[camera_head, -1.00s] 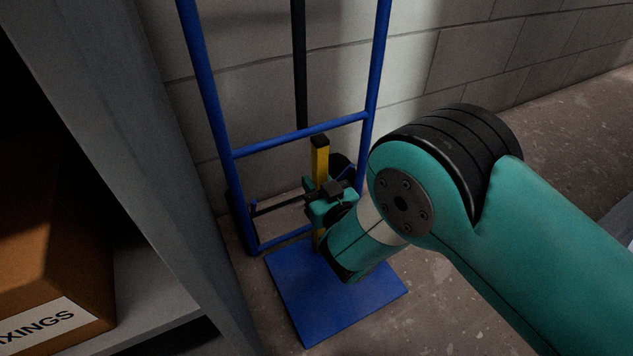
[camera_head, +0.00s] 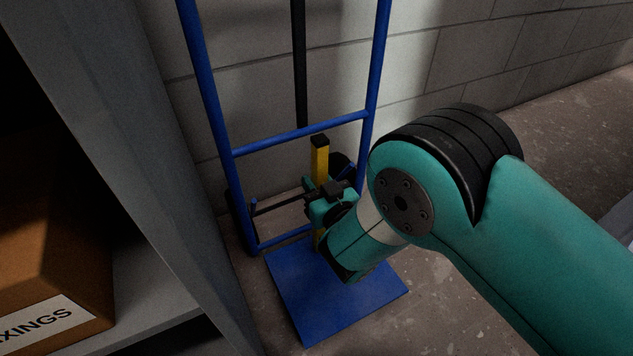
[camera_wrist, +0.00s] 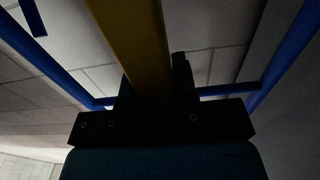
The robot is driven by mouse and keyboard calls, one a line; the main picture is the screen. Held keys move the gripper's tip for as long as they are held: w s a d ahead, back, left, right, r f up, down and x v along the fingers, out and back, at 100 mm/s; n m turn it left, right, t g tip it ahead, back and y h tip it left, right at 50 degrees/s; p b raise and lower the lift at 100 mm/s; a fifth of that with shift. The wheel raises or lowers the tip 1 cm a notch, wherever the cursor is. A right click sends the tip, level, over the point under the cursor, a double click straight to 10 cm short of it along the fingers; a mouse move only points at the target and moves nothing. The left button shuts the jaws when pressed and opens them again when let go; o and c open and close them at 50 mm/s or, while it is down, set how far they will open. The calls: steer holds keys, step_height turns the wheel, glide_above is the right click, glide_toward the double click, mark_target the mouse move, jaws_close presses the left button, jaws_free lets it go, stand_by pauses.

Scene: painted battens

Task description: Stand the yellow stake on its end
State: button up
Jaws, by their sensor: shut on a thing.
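The yellow stake (camera_head: 320,160) has a black top end and stands upright at the blue hand truck, in front of its lower crossbar. Its lower part shows just above the back of the blue toe plate (camera_head: 335,295); whether its foot touches the plate is hard to tell. My gripper (camera_head: 322,192) is shut around the stake at about mid-height. In the wrist view the stake (camera_wrist: 135,40) runs up from between my gripper's fingers (camera_wrist: 152,90). Part of the stake is hidden behind my gripper.
The hand truck's blue frame (camera_head: 208,95) leans near a grey block wall (camera_head: 480,45). At left a grey shelf unit (camera_head: 120,120) holds a cardboard box (camera_head: 50,240). A black bar (camera_head: 299,65) stands behind the stake. Bare floor (camera_head: 580,125) lies at right.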

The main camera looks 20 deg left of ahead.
steer(key=shift+f, duration=0.1)
stand_by(0.4)
steer(key=o, duration=1.3)
steer(key=shift+f, duration=0.1)
steer(key=shift+o, duration=0.2)
